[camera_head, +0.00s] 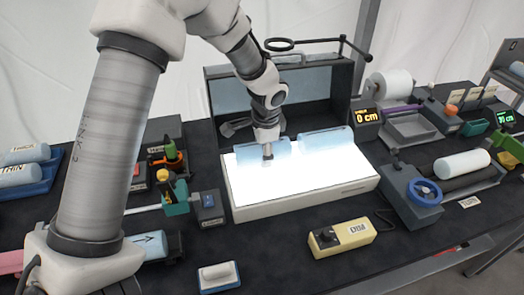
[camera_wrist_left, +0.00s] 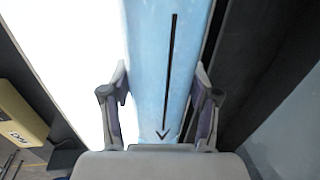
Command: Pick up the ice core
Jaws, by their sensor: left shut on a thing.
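A pale blue ice core (camera_head: 247,152) lies along the back of the bright light table (camera_head: 300,205), left of a second blue core piece (camera_head: 327,143). My left gripper (camera_head: 268,155) reaches down onto the left core from above. In the left wrist view the core (camera_wrist_left: 168,60) runs between the two fingers of my gripper (camera_wrist_left: 160,105) and carries a black line with an arrowhead. The fingers are shut on it, one on each side. The core appears at the table surface; any gap below is hidden. My right gripper is not in view.
A dark open box (camera_head: 225,95) stands behind the light table. A yellow DIM box (camera_head: 342,238) sits in front. A device with a blue handwheel (camera_head: 425,192) is at right, near a white cylinder (camera_head: 462,165). Blue trays (camera_head: 40,185) with THIN cylinders are at far left.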

